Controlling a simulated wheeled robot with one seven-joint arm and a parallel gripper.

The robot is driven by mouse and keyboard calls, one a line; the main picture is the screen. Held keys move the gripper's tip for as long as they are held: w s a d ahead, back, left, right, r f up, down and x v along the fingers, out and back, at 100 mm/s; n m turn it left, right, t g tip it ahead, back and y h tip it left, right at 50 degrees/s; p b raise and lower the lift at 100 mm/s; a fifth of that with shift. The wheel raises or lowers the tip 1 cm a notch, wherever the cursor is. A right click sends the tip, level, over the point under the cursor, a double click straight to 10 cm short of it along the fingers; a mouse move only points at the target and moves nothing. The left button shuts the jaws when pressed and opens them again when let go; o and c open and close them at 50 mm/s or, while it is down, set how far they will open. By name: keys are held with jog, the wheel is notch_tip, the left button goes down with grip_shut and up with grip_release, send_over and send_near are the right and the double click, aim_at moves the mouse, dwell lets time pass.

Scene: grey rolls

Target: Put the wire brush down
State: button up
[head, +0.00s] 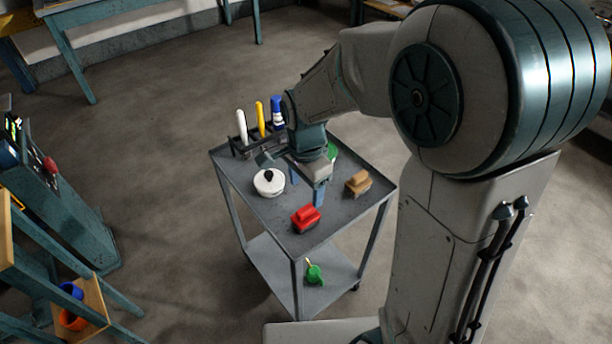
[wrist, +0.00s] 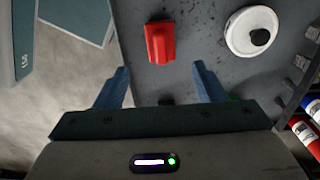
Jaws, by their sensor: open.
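A tan, wood-coloured block with a raised top (head: 357,183) rests on the grey cart's top near its right corner. It looks most like the wire brush, but it is too small to be sure. It does not show clearly in the wrist view. My gripper (head: 306,188) is over the middle of the cart top, left of the tan block and apart from it. In the wrist view its two blue fingers (wrist: 161,86) are spread wide with nothing held between them. A small dark piece shows low between the fingers, mostly hidden by the gripper body.
The cart top (head: 245,190) also holds a red block (head: 305,218), a white round item with a black knob (head: 269,182), a partly hidden green item (head: 331,151), and a rack of markers (head: 240,146). A green item (head: 314,274) is on the lower shelf.

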jog(key=s+d+r+n+t, duration=0.2)
jog(key=s+d+r+n, duration=0.6)
jog(key=s+d+n, duration=0.3)
jog(key=shift+s+d, duration=0.4)
jog(key=shift+s, duration=0.1)
jog(key=shift+r, duration=0.15)
jog(key=shift+t, duration=0.4)
notch_tip(320, 180, up, 4)
jog(key=p, duration=0.4)
jog(key=shift+d+r, duration=0.1)
jog(key=shift+r, duration=0.15)
